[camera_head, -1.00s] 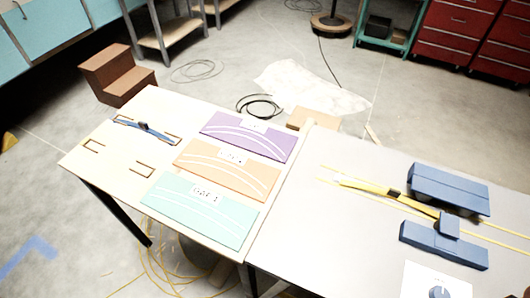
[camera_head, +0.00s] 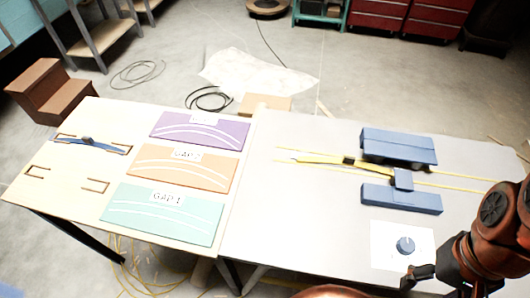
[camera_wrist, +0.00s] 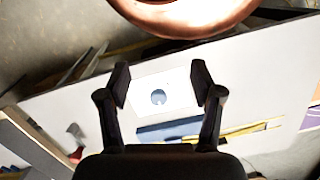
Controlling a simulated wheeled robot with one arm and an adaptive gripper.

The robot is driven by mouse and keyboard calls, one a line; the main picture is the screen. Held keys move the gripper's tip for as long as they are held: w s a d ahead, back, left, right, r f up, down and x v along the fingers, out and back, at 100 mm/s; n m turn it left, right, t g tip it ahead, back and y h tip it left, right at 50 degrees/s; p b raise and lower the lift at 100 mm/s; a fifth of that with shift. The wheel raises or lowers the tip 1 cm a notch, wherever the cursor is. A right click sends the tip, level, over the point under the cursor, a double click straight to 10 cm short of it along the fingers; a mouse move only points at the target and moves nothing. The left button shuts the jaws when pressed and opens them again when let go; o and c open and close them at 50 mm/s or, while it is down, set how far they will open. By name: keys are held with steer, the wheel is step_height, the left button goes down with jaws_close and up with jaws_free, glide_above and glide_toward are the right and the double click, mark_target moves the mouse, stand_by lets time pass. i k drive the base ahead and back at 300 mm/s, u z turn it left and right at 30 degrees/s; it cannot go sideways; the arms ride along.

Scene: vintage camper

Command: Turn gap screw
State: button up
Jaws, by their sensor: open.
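The gap screw shows as a round blue knob (camera_head: 405,245) on a white card (camera_head: 388,256), near the front of the grey table in the head view. In the wrist view the knob (camera_wrist: 158,97) lies between my gripper's two black fingers (camera_wrist: 160,85), farther off and not touched. My gripper is open and empty. In the head view only a dark part of my gripper (camera_head: 418,275) shows, low at the right, in front of the card. Behind the knob, two blue blocks (camera_head: 398,147) (camera_head: 400,199) stand on either side of a yellow strip (camera_head: 330,162).
The grey table (camera_head: 290,230) adjoins a wooden table (camera_head: 75,215) with purple (camera_head: 200,131), orange (camera_head: 190,168) and teal (camera_head: 165,213) panels. A blue strip (camera_head: 85,142) lies at its far left. The grey table's left front is clear.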

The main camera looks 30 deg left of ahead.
mark_target(405, 246)
steer(key=u, duration=0.45)
steer(key=k, duration=1.15)
steer(key=u, duration=1.25)
steer(key=i, duration=0.7)
steer(key=z, duration=0.65)
steer(key=i, duration=0.45)
steer(key=z, duration=0.5)
